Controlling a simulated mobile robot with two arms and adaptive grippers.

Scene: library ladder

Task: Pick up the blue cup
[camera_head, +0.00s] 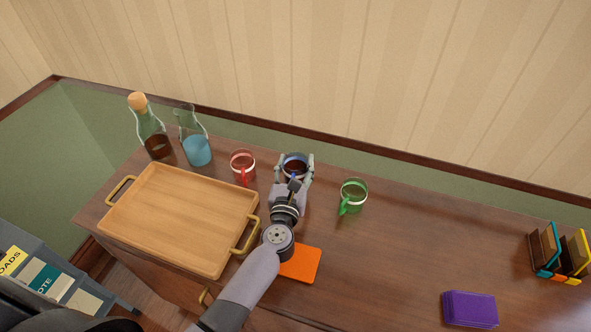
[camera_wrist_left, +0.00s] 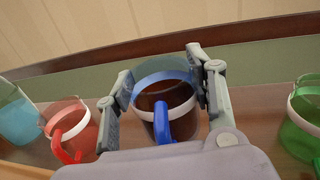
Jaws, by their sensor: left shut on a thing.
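The blue cup (camera_head: 295,162) stands upright near the back edge of the wooden table, with a white band and dark contents. My left gripper (camera_head: 294,168) is around it, one finger on each side, shut on the cup. In the left wrist view the blue cup (camera_wrist_left: 163,97) sits between the fingers of my left gripper (camera_wrist_left: 163,92), its blue handle toward the palm. I cannot tell whether its base touches the table. My right gripper is not in view.
A red cup (camera_head: 243,166) stands close on the left, a green cup (camera_head: 353,195) on the right. A wooden tray (camera_head: 180,215), a corked bottle (camera_head: 152,135) and a carafe (camera_head: 195,145) are left. An orange square (camera_head: 301,263) lies beside my forearm. A purple box (camera_head: 470,308) lies front right.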

